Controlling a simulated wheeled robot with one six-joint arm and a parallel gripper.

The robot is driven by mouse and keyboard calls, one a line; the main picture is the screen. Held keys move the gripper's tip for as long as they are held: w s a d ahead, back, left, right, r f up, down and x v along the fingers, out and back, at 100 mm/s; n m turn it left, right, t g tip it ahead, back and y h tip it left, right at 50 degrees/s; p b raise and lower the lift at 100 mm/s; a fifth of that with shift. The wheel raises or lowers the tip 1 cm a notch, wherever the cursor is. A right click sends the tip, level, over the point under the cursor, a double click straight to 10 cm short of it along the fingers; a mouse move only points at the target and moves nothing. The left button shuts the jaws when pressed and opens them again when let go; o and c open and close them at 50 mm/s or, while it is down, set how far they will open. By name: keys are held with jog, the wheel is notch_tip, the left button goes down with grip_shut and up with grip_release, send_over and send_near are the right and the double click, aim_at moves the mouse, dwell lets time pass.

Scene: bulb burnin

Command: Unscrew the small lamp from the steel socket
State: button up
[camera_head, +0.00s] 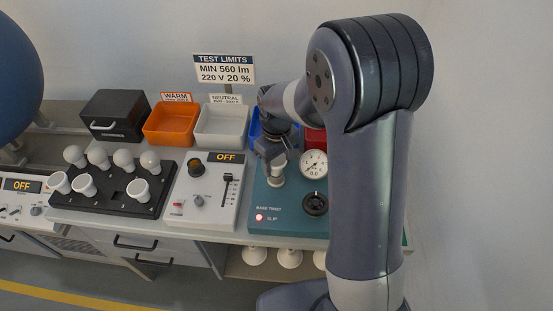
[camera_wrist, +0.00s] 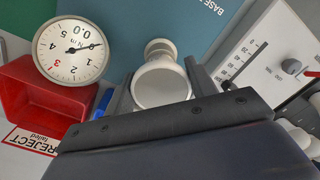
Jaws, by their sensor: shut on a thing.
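My gripper (camera_head: 277,157) is over the teal base-twist tester (camera_head: 258,202), fingers pointing down. In the wrist view my gripper (camera_wrist: 160,82) is shut on a small white lamp (camera_wrist: 161,86), one finger on each side of its round head. A pale steel-coloured socket (camera_wrist: 158,46) shows just beyond the lamp, in line with it. The head view shows a pale part (camera_head: 276,180) under the fingers, but lamp and socket are hard to tell apart there. Whether the lamp's thread is still engaged in the socket is hidden.
A round dial (camera_head: 314,164) showing 0.0 and a black knob (camera_head: 315,204) sit close right of the socket. A red light glows by "SLIP". A red REJECT bin (camera_wrist: 36,98), an orange bin (camera_head: 171,124) and a white bin (camera_head: 222,126) stand behind. Several bulbs fill a black rack (camera_head: 112,188) at left.

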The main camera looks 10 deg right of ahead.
jog(key=n, duration=0.4)
jog(key=shift+w+a+r+n, duration=0.2)
jog(key=shift+w+n, duration=0.1)
jog(key=shift+a+n, duration=0.15)
jog(key=shift+n, duration=0.95)
jog(key=n, duration=0.5)
jog(key=shift+n, duration=0.4)
jog(key=shift+s+f, duration=0.1)
jog(key=o, duration=0.9)
jog(key=shift+a, duration=0.15)
jog(key=shift+c, duration=0.2)
